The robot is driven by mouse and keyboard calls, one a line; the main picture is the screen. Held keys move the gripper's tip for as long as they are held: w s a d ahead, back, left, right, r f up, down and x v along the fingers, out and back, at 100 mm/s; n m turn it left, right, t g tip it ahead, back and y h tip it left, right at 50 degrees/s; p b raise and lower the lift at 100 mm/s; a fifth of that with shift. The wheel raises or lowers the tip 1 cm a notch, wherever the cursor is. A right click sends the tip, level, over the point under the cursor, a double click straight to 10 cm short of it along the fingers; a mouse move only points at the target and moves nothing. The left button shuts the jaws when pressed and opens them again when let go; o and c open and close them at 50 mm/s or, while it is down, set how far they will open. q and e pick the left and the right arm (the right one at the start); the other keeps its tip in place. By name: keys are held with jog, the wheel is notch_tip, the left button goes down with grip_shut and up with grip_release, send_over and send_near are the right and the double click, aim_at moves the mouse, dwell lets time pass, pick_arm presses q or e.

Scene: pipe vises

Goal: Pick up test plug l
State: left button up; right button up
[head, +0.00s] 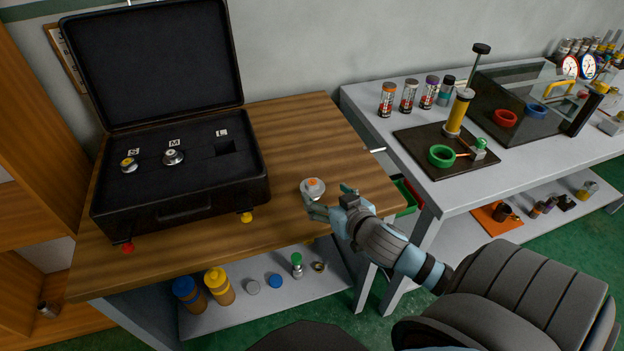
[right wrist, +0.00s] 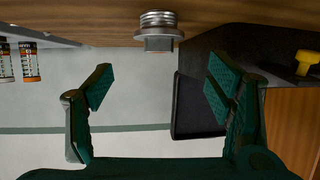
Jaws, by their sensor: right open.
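A test plug (head: 313,187), grey with an orange centre on top, stands on the wooden table near its front right edge. It is apart from the open case, whose L slot (head: 226,149) is empty. In the right wrist view, which is upside down, the plug (right wrist: 157,32) shows a threaded section and a hex-like head, with nothing between it and the fingers. My right gripper (head: 331,200) is open and empty, right beside the plug at the table's front right. Its spread fingers (right wrist: 160,88) do not touch the plug. My left gripper is out of view.
The open black case (head: 180,205) holds a plug at S (head: 128,165) and one at M (head: 173,157). A grey table (head: 375,95) at right bears canisters, a yellow pump and a green ring. Bare wood lies between the case and the plug.

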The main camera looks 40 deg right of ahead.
aim_at(315, 186)
jog(key=x, duration=0.3)
jog(key=b+x, duration=0.1)
jog(key=x, duration=0.5)
jog(key=shift+w+d+f+b, duration=0.1)
jog(key=shift+f+b, duration=0.25)
jog(key=shift+b, duration=0.05)
jog(key=shift+r, duration=0.1)
jog(key=c, duration=1.3)
